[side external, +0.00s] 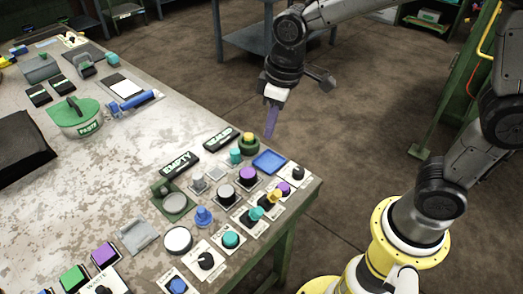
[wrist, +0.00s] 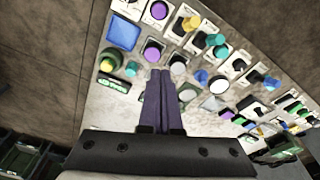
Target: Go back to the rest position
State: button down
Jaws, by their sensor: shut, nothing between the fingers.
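My gripper (side external: 271,122) has purple fingers and hangs above the far right part of the workbench (side external: 130,166), near its edge. In the wrist view the two purple fingers (wrist: 160,80) are together, shut and empty. In the side view they point down, close to a dark green round fixture with a yellow top (side external: 249,143) and a blue square pad (side external: 269,162). The blue pad also shows in the wrist view (wrist: 124,33). I cannot tell the exact height of the fingertips above the bench.
Panels with buttons and knobs fill the near right of the bench, among them a purple button (side external: 248,175), a teal button (side external: 231,239) and a blue knob (side external: 204,216). A grey shelf stand (side external: 262,40) is behind; open floor lies right of the bench.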

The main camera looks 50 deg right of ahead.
jog(key=s+d+r+m+t, duration=0.2)
jog(key=s+d+r+t, duration=0.1)
jog(key=s+d+r, duration=0.4)
jog(key=s+d+f+m, duration=0.1)
jog(key=s+m, duration=0.1)
jog(key=s, duration=0.8)
jog(key=shift+s+d+f+m+t+h, duration=0.2)
jog(key=shift+d+m+t+h, duration=0.1)
jog(key=shift+d+m, duration=0.1)
